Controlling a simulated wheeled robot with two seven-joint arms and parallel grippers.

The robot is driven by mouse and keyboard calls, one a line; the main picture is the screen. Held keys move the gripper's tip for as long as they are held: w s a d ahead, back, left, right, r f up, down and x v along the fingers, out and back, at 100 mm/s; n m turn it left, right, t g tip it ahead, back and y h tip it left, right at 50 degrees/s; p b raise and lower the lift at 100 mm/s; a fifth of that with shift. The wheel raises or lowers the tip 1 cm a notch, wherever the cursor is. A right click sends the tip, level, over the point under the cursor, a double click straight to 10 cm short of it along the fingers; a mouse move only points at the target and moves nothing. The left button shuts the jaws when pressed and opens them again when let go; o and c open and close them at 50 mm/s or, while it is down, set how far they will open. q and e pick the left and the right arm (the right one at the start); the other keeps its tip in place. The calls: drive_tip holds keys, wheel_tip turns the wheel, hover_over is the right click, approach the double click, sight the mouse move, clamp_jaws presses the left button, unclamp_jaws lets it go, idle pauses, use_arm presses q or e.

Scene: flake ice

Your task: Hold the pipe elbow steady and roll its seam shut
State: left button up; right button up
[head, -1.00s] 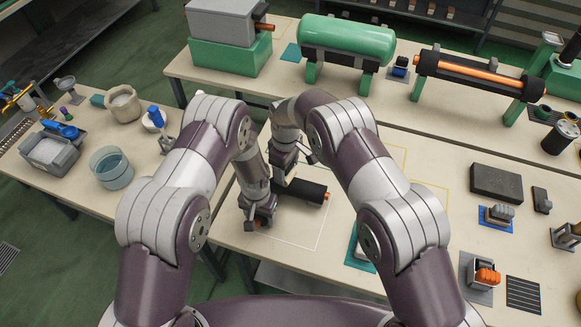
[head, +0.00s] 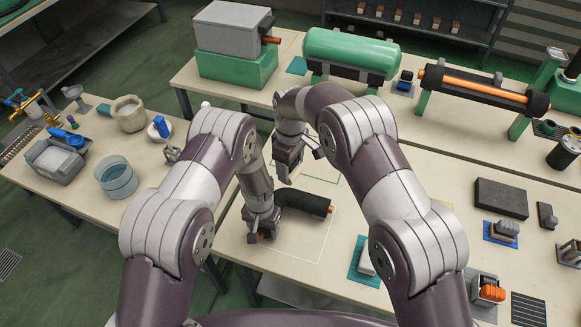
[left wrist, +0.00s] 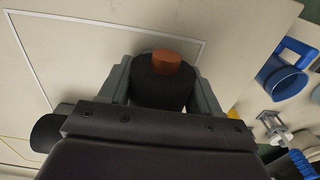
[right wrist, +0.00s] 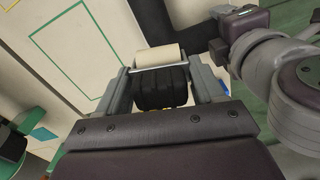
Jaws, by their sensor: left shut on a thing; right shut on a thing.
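The pipe elbow (head: 305,203) is black, with an orange-brown pipe end showing, and lies inside a white outline on the bench. My left gripper (head: 261,232) is shut on its near end; the left wrist view shows that black end (left wrist: 160,90) with its copper-coloured core between the fingers. My right gripper (head: 285,172) is behind the elbow, shut on the black ribbed handle (right wrist: 160,90) of a roller. The roller's cream cylinder (right wrist: 158,56) shows past the fingertips, apart from the elbow in the picture. The seam cannot be made out.
A green outline (head: 325,179) on the bench lies behind the elbow. A black block (head: 500,198) and small tools on coloured pads are at the right. A side table at the left holds a clear tub (head: 117,177) and a grey bin (head: 56,160). A green tank (head: 350,52) stands behind.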

idle(0.3)
use_arm(q)
drive_tip(key=o, duration=1.2)
drive_tip(key=shift+r, duration=0.1)
wheel_tip(320, 180, up, 12)
drive_tip(key=shift+f, duration=0.1)
